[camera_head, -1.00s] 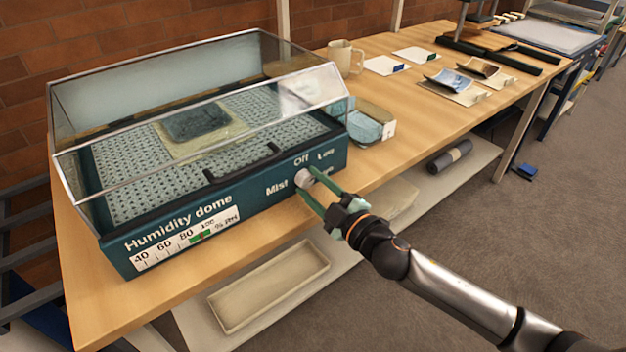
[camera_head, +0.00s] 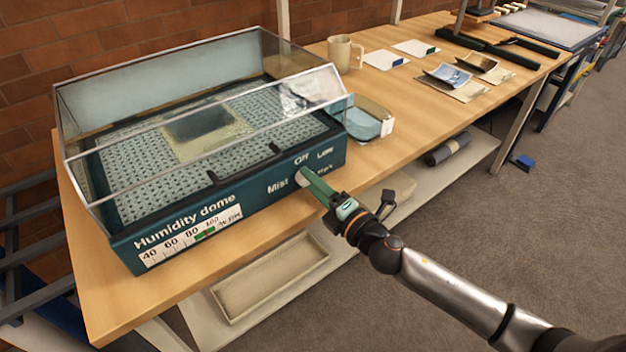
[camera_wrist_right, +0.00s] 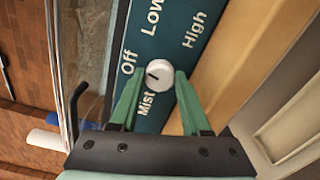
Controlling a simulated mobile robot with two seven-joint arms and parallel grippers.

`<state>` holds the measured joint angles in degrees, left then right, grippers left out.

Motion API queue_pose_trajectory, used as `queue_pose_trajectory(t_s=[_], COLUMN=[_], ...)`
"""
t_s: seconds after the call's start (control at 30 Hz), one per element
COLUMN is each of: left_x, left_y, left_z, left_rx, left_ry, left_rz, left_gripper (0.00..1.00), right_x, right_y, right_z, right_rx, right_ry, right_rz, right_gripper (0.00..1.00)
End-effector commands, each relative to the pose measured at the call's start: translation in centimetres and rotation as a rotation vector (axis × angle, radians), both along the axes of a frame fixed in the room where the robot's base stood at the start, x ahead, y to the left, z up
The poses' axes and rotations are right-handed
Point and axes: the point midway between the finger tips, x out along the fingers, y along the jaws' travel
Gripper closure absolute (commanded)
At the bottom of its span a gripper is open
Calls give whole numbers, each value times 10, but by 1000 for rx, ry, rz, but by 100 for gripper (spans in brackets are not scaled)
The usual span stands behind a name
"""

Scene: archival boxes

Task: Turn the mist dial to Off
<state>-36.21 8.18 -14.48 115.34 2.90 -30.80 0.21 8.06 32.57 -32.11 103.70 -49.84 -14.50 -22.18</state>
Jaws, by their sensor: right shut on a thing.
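The humidity dome (camera_head: 190,222) is a teal box with a clear glass cover, at the left of the table in the head view. Its white mist dial (camera_wrist_right: 159,75) sits on the front panel, with the labels Off, Low and High around it. The dark mark on the dial points toward the Off label (camera_wrist_right: 128,62). My right gripper (camera_head: 307,178) is shut on the dial, with one green finger on each side in the wrist view (camera_wrist_right: 160,79). In the head view the fingers hide most of the dial (camera_head: 299,178). My left gripper is not in view.
A clear-walled box (camera_head: 368,120) stands just right of the dome. A mug (camera_head: 341,52), cards and photographs (camera_head: 450,75) lie farther back on the wooden table (camera_head: 400,108). A tray (camera_head: 270,280) is on the shelf below. The space before the panel is open.

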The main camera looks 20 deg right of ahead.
Motion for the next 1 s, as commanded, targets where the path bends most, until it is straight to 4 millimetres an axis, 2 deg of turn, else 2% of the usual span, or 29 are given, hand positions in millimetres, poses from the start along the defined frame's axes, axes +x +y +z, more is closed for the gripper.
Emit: queue_pose_trajectory(t_s=[0.4, 0.97, 1.0], left_x=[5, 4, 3], left_y=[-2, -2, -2], left_z=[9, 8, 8], left_rx=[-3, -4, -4], left_ry=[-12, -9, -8], left_rz=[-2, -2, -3], left_gripper=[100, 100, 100], right_x=[0, 0, 0], right_y=[0, 1, 1], right_z=[0, 0, 0], right_rx=[-192, -222, -222], right_ry=[-69, -80, -80], right_rz=[1, 1, 1], right_gripper=[100, 100, 52])
